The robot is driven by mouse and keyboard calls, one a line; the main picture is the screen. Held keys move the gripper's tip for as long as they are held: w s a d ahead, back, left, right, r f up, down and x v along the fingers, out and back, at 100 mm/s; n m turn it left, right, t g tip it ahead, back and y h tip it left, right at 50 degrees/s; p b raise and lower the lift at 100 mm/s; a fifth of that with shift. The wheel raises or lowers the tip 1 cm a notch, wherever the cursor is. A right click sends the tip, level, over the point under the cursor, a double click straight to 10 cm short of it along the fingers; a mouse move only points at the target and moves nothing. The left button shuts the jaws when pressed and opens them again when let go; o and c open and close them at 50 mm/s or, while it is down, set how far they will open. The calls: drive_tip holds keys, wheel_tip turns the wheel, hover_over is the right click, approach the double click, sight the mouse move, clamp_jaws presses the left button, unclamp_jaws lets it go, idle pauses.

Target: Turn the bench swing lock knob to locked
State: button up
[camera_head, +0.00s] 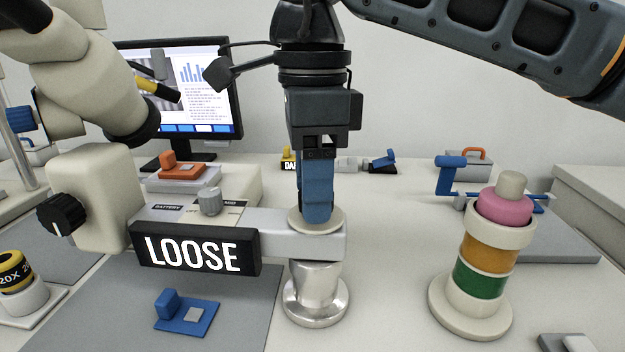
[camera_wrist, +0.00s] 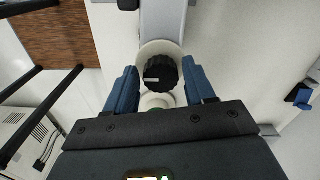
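The bench swing lock knob (camera_wrist: 160,73) is black and ribbed, with a white mark on its top toward the left in the wrist view. It sits on a round cream collar (camera_head: 317,219) at the end of the grey boom arm, above a metal post (camera_head: 316,294). A black sign on the boom (camera_head: 195,250) reads LOOSE. My gripper (camera_head: 317,205) points down over the collar. In the wrist view its blue fingers are open, one on each side of the knob, with gaps to it. The fingers hide the knob in the head view.
A microscope with a black side knob (camera_head: 61,214) stands left. A stacked post with pink, orange and green bands (camera_head: 485,262) stands right. A monitor (camera_head: 195,90) is behind. A small blue piece (camera_head: 186,312) lies on the grey mat in front. Bench between post and stack is clear.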

drive_tip(key=c, duration=0.8)
drive_tip(key=shift+m, duration=0.3)
drive_tip(key=m+b, duration=0.1)
drive_tip(key=m, duration=0.3)
drive_tip(key=shift+w, duration=0.1)
drive_tip(key=m+b, duration=0.1)
drive_tip(key=m, duration=0.3)
drive_tip(key=shift+w+d+m, duration=0.1)
drive_tip(key=shift+m, duration=0.3)
drive_tip(key=m+b, duration=0.1)
drive_tip(key=m, duration=0.3)
drive_tip(key=shift+m, duration=0.3)
drive_tip(key=shift+d+m+b, duration=0.1)
drive_tip(key=shift+m+b, duration=0.5)
drive_tip(key=shift+m, duration=1.3)
drive_tip(key=shift+w, duration=0.1)
